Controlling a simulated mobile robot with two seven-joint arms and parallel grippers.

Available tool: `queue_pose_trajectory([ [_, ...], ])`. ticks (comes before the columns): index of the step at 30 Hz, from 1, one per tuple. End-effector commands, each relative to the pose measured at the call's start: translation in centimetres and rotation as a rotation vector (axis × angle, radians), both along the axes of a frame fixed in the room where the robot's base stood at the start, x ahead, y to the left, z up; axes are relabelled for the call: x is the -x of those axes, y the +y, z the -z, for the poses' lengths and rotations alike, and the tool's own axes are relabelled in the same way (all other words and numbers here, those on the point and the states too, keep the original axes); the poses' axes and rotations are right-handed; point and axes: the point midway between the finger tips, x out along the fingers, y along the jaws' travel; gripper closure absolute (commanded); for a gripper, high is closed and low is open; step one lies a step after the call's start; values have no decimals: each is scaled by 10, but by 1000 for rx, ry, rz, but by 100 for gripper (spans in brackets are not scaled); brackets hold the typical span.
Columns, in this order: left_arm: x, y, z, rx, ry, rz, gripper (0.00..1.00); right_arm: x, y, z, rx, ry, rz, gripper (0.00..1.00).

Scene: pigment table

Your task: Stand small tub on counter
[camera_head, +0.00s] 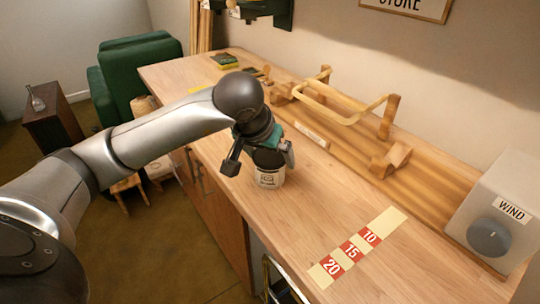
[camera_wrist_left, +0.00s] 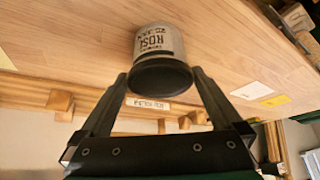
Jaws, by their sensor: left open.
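The small tub (camera_head: 269,177) is pale with a printed label and a dark lid. It stands upright on the wooden counter (camera_head: 310,205), near the front edge. In the left wrist view the tub (camera_wrist_left: 158,42) shows its dark lid towards the camera and its base against the counter. My left gripper (camera_head: 261,158) is over the tub, open, with one finger on each side of the lid. In the left wrist view gaps show between the fingers and the lid, and nothing is gripped. My right gripper is in neither view.
A wooden rack with a rail (camera_head: 345,112) runs along the wall behind the tub. Bare counter surrounds the tub. A green armchair (camera_head: 140,75) stands beyond the counter.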

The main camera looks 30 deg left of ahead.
Motion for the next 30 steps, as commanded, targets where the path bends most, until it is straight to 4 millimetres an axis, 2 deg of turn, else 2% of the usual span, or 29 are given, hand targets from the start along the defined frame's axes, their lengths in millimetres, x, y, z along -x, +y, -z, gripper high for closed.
queue_pose_trajectory([
  [1, 4, 0, -12, -4, -5, 1, 0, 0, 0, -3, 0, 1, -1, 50],
  [9, 34, -5, -64, -3, -6, 0, 0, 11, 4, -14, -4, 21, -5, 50],
  [15, 49, -8, -90, -2, -4, 0, 0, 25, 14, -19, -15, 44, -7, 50],
  [20, 54, -8, -96, -2, -1, -1, 0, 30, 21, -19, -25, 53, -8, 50],
  [30, 55, -8, -96, -2, 0, -1, 0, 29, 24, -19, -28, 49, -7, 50],
])
